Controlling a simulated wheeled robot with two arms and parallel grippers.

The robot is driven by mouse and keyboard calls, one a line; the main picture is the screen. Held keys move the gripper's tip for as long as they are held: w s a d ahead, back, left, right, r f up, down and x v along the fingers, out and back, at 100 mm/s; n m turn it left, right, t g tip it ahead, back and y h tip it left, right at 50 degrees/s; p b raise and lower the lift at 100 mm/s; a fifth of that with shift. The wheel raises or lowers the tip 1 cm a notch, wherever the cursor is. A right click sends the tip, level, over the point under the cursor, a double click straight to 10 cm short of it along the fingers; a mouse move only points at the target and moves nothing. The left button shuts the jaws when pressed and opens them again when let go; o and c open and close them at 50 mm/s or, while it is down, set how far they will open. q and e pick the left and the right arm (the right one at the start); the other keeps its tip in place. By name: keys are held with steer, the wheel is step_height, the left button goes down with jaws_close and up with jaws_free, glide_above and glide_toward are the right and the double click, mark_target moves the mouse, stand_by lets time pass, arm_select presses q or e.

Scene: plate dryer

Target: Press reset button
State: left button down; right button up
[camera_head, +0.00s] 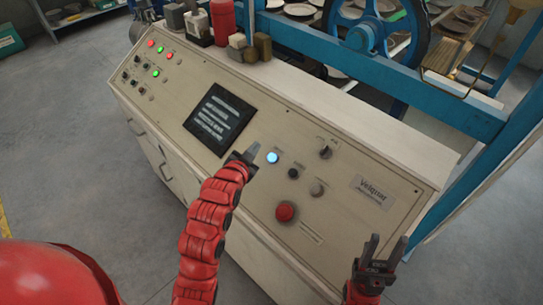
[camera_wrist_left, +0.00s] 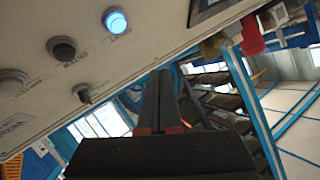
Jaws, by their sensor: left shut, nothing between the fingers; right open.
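The control panel (camera_head: 240,165) carries a lit blue button (camera_head: 272,157), a small black button (camera_head: 293,173) and a grey button (camera_head: 318,188) in a row. In the left wrist view the blue button (camera_wrist_left: 116,22) is at the top, up and left of the shut fingers (camera_wrist_left: 163,100). My right gripper (camera_head: 387,249) is open and empty in front of the panel's right end.
A large red button (camera_head: 286,212) sits below the row, and a rotary switch (camera_head: 326,152) above it. A dark screen (camera_head: 219,119) is left of my left gripper. Blocks and a red container (camera_head: 222,22) stand on the ledge. A blue frame (camera_head: 400,80) rises behind.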

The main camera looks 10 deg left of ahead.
mark_target(271, 153)
arm_select(q)
steer(key=w+f, duration=0.1)
steer(key=f, duration=0.1)
steer(key=w+d+f+b, duration=0.1)
steer(key=f, duration=0.1)
steer(key=w+d+f+b, duration=0.1)
steer(key=f, duration=0.1)
steer(key=shift+f, duration=0.35)
steer(key=shift+w+d+f+b, duration=0.15)
steer(key=shift+w+f+b, duration=0.2)
steer(key=shift+f+b, duration=0.1)
stand_by(1.4)
steer(key=shift+w+d+f+b, duration=0.15)
steer(key=shift+f+b, duration=0.15)
steer(key=shift+b, duration=0.25)
steer(key=shift+w+d+f+b, duration=0.1)
steer(key=shift+w+f+b, duration=0.05)
steer(key=shift+f+b, duration=0.3)
stand_by(0.5)
steer(key=shift+r, duration=0.1)
steer(key=shift+s+a+r, duration=0.25)
steer(key=shift+s+r, duration=0.1)
steer(key=shift+r, duration=0.35)
steer(key=shift+r, duration=0.1)
